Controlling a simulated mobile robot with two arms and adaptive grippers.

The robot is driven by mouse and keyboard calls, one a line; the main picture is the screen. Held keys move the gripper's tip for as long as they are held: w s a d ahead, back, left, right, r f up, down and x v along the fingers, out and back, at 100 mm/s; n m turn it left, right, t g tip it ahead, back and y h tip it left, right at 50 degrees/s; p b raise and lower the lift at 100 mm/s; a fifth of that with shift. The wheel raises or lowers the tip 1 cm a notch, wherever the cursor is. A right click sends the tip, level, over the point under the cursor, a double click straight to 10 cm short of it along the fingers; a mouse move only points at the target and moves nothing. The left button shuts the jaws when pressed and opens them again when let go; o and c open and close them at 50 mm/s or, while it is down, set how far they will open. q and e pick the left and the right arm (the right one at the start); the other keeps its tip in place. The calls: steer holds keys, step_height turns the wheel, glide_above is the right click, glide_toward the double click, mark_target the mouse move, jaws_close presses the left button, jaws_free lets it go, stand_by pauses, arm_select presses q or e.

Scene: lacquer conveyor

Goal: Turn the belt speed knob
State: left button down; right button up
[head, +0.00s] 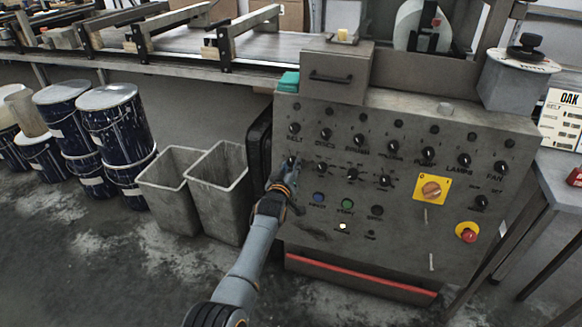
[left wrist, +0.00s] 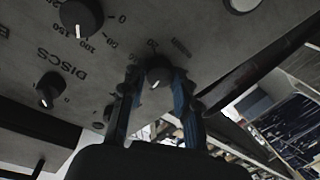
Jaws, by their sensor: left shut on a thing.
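The grey control panel (head: 400,215) carries rows of black knobs. A small black knob (left wrist: 158,72) with a white pointer line sits between my left gripper's fingers in the left wrist view. In the head view this knob (head: 291,161) is the leftmost of the second row, below the BELT label, partly hidden by the fingers. My left gripper (head: 290,168) is shut on it, and its blue fingers (left wrist: 154,100) flank it on both sides. The printing around the knob is only partly readable. My right gripper is not in view.
A neighbouring black knob (left wrist: 80,18) with a printed scale is close by. A yellow-plated rotary switch (head: 431,188) and a red emergency button (head: 467,232) are at the panel's right. Grey bins (head: 218,190) and paint drums (head: 112,125) stand left on the floor.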

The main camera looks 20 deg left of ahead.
arm_select(q)
steer(key=m, duration=0.3)
steer(key=shift+f, duration=0.15)
steer(key=m+h, duration=0.1)
steer(key=m, duration=0.2)
steer(key=shift+a, duration=0.1)
steer(key=m, duration=0.5)
steer(key=shift+a+t+h+b, duration=0.15)
steer(key=shift+t+h+b, duration=0.15)
steer(key=m, duration=0.5)
steer(key=shift+a+m+h, duration=0.1)
steer(key=shift+m+h, duration=0.2)
steer(key=shift+h, duration=0.1)
steer(key=shift+m, duration=1.2)
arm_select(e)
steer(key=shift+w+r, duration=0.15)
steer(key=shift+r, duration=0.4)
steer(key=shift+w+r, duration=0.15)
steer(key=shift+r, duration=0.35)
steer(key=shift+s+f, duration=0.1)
arm_select(q)
steer(key=c, duration=1)
jaws_free()
